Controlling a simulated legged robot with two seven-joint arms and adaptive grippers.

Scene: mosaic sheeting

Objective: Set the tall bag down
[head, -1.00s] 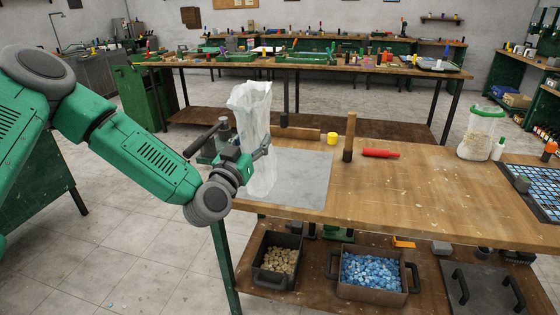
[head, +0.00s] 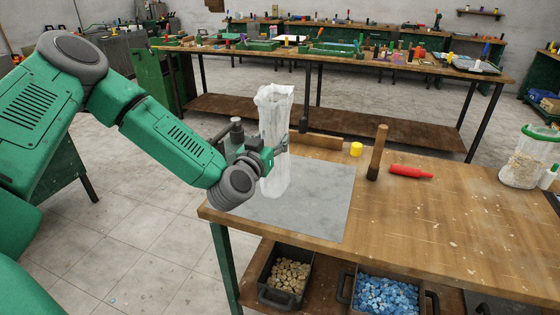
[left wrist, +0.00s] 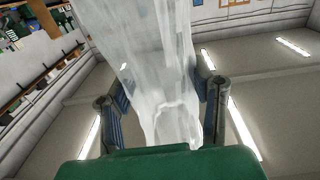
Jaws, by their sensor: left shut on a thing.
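The tall bag (head: 275,110) is translucent white plastic and stands upright over the grey sheet (head: 320,205) on the workbench. I cannot tell whether its base touches the sheet. My left gripper (head: 272,160) is shut on the bag at about its middle, coming from the left. In the left wrist view the bag (left wrist: 160,75) fills the space between the two fingers (left wrist: 160,105). My right gripper is not in view.
Bins of beige (head: 289,274) and blue pieces (head: 385,295) sit on the lower shelf.

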